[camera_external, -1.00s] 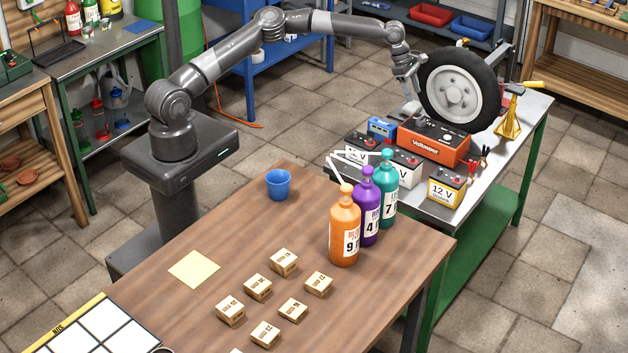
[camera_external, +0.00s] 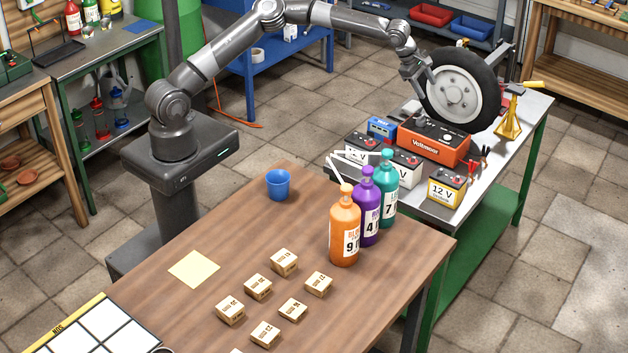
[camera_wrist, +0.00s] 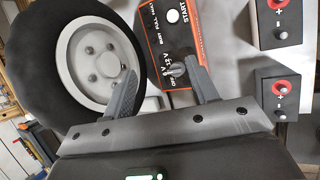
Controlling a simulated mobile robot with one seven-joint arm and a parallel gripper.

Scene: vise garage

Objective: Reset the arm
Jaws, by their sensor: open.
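My gripper (camera_external: 424,84) is at the end of my extended arm, over the far bench, just left of the wheel. In the wrist view its two fingers (camera_wrist: 163,95) are spread apart with nothing between them. The wheel (camera_external: 458,92), a black tire with a pale rim, stands upright at the back of the bench; it fills the left of the wrist view (camera_wrist: 85,65). The orange Voltmeer box (camera_external: 440,138) sits below my gripper. Its dial side shows beyond the fingers in the wrist view (camera_wrist: 172,42).
Batteries (camera_external: 446,187) with clamps sit on the metal bench (camera_external: 515,125), and a yellow jack stand (camera_external: 510,115) is at its right. Orange (camera_external: 345,230), purple and teal bottles stand on the wooden table (camera_external: 230,270) with a blue cup (camera_external: 278,184) and several small boxes (camera_external: 284,262).

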